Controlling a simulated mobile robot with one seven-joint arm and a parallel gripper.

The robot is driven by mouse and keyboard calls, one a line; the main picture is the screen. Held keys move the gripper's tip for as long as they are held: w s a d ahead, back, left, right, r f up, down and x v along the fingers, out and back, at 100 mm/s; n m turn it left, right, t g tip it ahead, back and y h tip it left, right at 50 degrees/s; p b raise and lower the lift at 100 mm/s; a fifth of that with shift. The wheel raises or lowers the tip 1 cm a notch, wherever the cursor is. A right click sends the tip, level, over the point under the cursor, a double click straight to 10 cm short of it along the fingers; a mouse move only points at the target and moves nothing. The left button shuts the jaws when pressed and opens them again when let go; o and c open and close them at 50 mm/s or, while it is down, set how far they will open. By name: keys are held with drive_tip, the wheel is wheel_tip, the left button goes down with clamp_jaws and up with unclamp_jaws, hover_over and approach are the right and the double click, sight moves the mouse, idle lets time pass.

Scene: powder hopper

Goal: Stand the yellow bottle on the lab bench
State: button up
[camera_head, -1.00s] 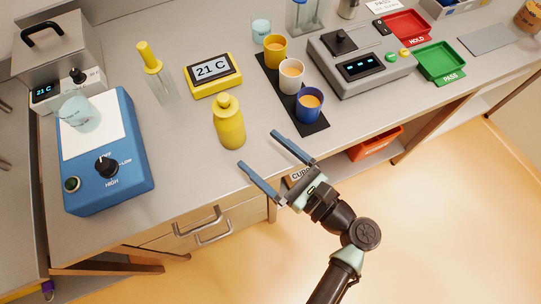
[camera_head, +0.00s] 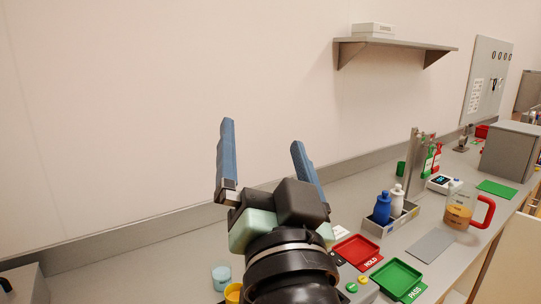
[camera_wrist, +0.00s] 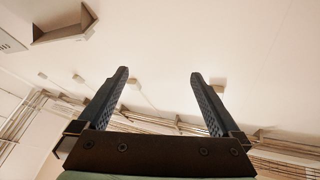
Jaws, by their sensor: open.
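My gripper (camera_head: 262,134) is raised in front of the wall in the head view, fingers spread apart and pointing up, with nothing between them. The wrist view also shows my gripper (camera_wrist: 159,73) open and empty against the ceiling. The lab bench (camera_head: 195,250) runs along the wall behind and below my arm, towards the far right. The yellow bottle is in neither view now; my gripper's distance to it cannot be told.
A red tray (camera_head: 357,251) and a green tray (camera_head: 398,279) lie on the bench right of my arm. A blue bottle (camera_head: 382,208) and a white bottle (camera_head: 397,203) stand in a holder. A jug with a red handle (camera_head: 460,208) stands farther right. A shelf (camera_head: 395,47) hangs above.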

drive_tip(key=s+r+n+t+h, duration=0.3)
drive_tip(key=s+r+t, duration=0.2)
drive_tip(key=s+r, duration=0.5)
wheel_tip(320, 180, up, 3)
drive_tip(key=shift+s+d+f, duration=0.1)
drive_tip(key=shift+s+d, duration=0.1)
drive_tip(key=shift+d, duration=0.05)
